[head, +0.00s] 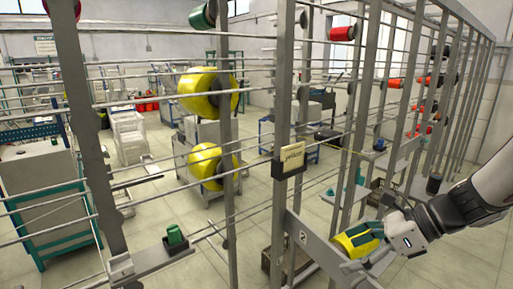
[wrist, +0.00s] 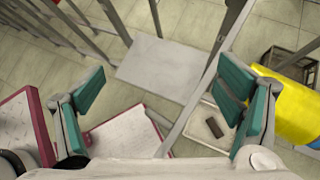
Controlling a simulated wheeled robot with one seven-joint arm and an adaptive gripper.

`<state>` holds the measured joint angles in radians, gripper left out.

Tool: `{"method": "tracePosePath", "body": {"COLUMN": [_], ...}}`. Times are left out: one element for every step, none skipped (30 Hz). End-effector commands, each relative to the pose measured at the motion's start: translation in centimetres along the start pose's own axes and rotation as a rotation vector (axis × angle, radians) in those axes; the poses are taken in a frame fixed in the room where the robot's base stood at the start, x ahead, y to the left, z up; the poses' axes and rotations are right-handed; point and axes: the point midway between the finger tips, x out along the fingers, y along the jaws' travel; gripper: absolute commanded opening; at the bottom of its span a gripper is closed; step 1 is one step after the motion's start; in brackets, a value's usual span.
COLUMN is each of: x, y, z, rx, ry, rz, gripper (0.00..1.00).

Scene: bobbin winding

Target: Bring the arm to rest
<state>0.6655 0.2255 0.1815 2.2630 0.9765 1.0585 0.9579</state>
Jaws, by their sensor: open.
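My gripper (head: 358,238) is at the lower right of the head view, on the end of my white and dark arm, near the lower rail of the grey rack. In the wrist view my gripper (wrist: 165,105) has its two teal finger pads wide apart with nothing between them. A yellow bobbin (wrist: 288,105) lies just right of the right finger in the wrist view; I cannot tell if they touch. The yellow bobbin also shows beside the fingers in the head view (head: 349,245), partly hidden by them.
The grey metal rack (head: 290,120) with thin horizontal bars crosses the view. Large yellow bobbins (head: 208,92) and red ones hang on it. A green spool (head: 175,236) stands on a plate at lower left. A red-edged tray (wrist: 20,125) is left of my fingers in the wrist view.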

Motion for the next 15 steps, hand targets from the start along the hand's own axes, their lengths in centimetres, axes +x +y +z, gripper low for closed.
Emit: {"method": "tracePosePath", "body": {"x": [0.0,-0.1,-0.2,-0.4,-0.6,-0.8,-1.1,-1.4,-1.7,-2.1,-2.4,-2.9,-3.3,-3.7,-4.2], "y": [1.5,2.4,3.4,4.2,5.0,5.9,6.6,7.3,8.1,8.7,9.2,10.0,10.4,10.9,11.5], "z": [0.8,1.0,1.2,1.4,1.5,1.6,1.7,1.8,1.8,1.9,1.9,1.9,1.9,1.9,1.9], "rx": [-0.142,-0.223,-0.333,-0.415,-0.496,-0.603,-0.684,-0.766,-0.874,-0.954,-1.033,-1.139,-1.219,-1.298,-1.401], "ry": [0.064,0.100,0.147,0.182,0.216,0.261,0.294,0.326,0.370,0.402,0.433,0.475,0.507,0.539,0.580], "rz": [0.012,0.022,0.033,0.042,0.053,0.066,0.077,0.088,0.103,0.113,0.124,0.139,0.150,0.161,0.175], "gripper": [0.86,0.86,0.86,0.86,0.86,0.86,0.86,0.86,0.86,0.86,0.86,0.86,0.86,0.86,0.86]}}
